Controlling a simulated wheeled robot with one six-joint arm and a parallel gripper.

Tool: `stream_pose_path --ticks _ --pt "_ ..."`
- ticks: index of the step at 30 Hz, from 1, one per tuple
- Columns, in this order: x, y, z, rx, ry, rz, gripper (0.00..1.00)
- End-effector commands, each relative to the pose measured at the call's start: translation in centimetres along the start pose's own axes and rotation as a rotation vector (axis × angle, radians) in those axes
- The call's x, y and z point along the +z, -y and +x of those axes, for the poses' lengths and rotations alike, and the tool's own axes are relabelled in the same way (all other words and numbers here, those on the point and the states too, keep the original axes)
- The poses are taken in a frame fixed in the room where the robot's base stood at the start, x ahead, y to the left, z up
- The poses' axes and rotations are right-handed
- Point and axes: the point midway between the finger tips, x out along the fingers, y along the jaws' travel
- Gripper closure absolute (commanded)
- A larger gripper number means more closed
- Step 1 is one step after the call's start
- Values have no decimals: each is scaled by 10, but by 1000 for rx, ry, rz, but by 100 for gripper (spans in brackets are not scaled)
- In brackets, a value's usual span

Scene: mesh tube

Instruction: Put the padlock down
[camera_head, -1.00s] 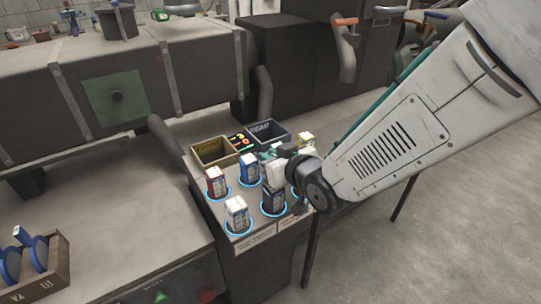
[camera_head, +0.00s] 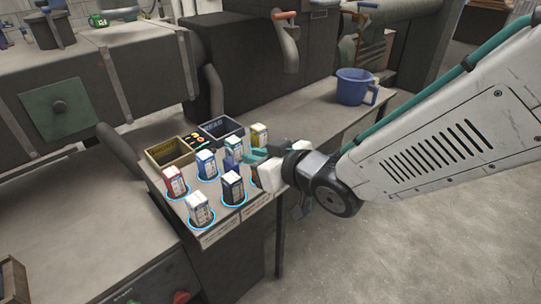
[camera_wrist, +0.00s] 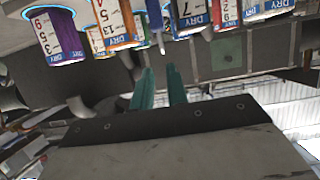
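My gripper (camera_head: 254,157), with teal fingers, is over the right side of the small bench (camera_head: 216,225), beside the labelled cartons. In the wrist view its two fingers (camera_wrist: 160,75) stand apart, and I see nothing held between them. I cannot make out a padlock for certain. The black carton (camera_head: 232,188) and a blue item (camera_head: 233,147) are just left of the fingers. A red carton (camera_head: 175,183), a blue carton (camera_head: 206,166) and a white carton (camera_head: 199,210) stand farther left. A yellow carton (camera_head: 259,136) stands behind the gripper.
A yellowish open bin (camera_head: 170,153) and a dark bin (camera_head: 221,130) stand behind the cartons, with small coloured items by them. A blue mug (camera_head: 354,87) stands on the long bench at the back right. Bare bench top (camera_head: 300,112) lies between.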

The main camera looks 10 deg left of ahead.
Motion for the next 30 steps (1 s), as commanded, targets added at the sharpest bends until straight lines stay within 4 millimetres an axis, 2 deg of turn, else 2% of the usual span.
stream_pose_path --ticks 8,11,14,17,18,20,21,23,25,27,30 --pt "-1 4 0 -5 3 -2 85" --pt "-1 -14 -8 41 36 6 85" --pt "2 -55 -33 152 129 34 85" --pt "11 -105 -82 301 274 99 85" --pt "17 -122 -106 358 339 134 85" --pt "27 -142 -145 435 439 197 85" --pt "34 -150 -172 480 502 245 85" --pt "45 -156 -214 536 600 322 85" --pt "56 -153 -260 582 705 419 85" --pt "66 -142 -302 610 799 513 85" --pt "75 -120 -346 620 903 628 85"
